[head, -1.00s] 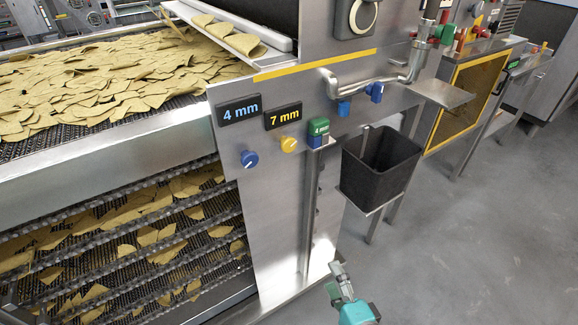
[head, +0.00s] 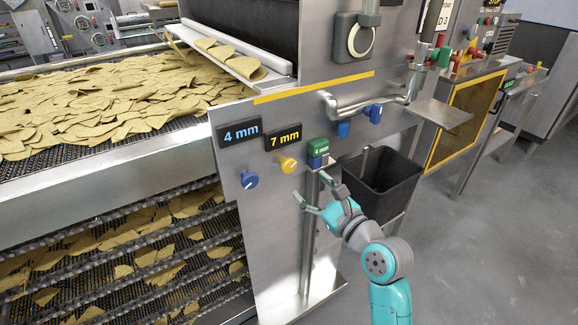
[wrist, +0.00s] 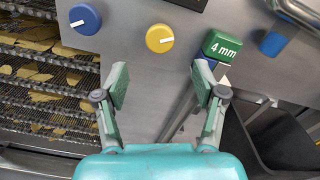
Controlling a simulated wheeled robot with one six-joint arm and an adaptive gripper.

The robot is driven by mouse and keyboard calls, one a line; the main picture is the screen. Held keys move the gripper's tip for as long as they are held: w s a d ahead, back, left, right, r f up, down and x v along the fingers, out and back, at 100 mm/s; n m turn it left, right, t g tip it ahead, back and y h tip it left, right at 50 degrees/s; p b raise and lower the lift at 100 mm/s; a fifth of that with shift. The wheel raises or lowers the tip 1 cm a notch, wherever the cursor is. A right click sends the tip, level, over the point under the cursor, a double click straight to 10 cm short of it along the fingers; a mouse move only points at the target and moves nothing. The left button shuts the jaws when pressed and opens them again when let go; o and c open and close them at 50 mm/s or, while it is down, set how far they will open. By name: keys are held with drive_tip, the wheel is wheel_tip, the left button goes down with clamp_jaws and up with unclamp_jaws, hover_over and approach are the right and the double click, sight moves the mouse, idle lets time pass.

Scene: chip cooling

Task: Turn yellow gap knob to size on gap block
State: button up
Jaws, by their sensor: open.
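The yellow gap knob (head: 289,164) sits on the steel panel under a display reading 7 mm (head: 284,138). In the wrist view the yellow knob (wrist: 159,38) is ahead of my gripper, its white mark pointing right. The green gap block (head: 318,147), labelled 4 mm, rests on a blue piece right of the knob; it also shows in the wrist view (wrist: 221,46). My gripper (head: 309,190) is open and empty, below and slightly right of the knob, apart from it. In the wrist view my fingertips (wrist: 160,85) stand wide apart.
A blue knob (head: 249,180) is left of the yellow one, under a 4 mm display (head: 239,132). A black bin (head: 385,185) hangs at right. Chip conveyors (head: 110,150) fill the left.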

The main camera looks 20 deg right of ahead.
sight(290, 167)
drive_tip(key=x, duration=1)
drive_tip(key=shift+w, duration=0.15)
drive_tip(key=shift+c, duration=0.2)
drive_tip(key=c, duration=1.1)
